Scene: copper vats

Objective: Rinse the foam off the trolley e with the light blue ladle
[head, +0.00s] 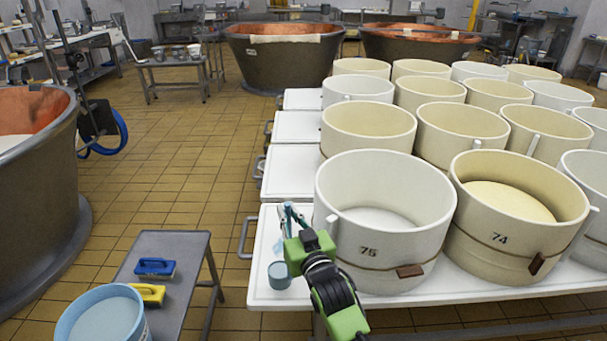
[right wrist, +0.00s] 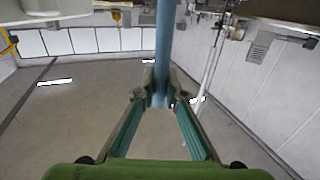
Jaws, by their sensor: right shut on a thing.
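The light blue ladle (head: 279,276) has its cup above the front left part of the nearest white trolley (head: 267,222). No letter shows on this trolley, so I cannot tell whether it is trolley e. My right gripper (head: 291,214) is shut on the ladle. In the right wrist view, the ladle's handle (right wrist: 162,45) stands between the fingertips (right wrist: 161,97). A small pale bluish patch lies on the trolley beside the gripper; I cannot tell whether it is foam. What the cup holds is not clear. My left gripper is not in view.
White mould 75 (head: 380,258) and cream mould 74 (head: 497,252) stand on the trolley, close right of my gripper. A grey bench (head: 180,247) at left holds a light blue bucket (head: 140,327), a blue brush (head: 155,267) and a yellow brush (head: 148,292). Tiled floor is clear behind the bench.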

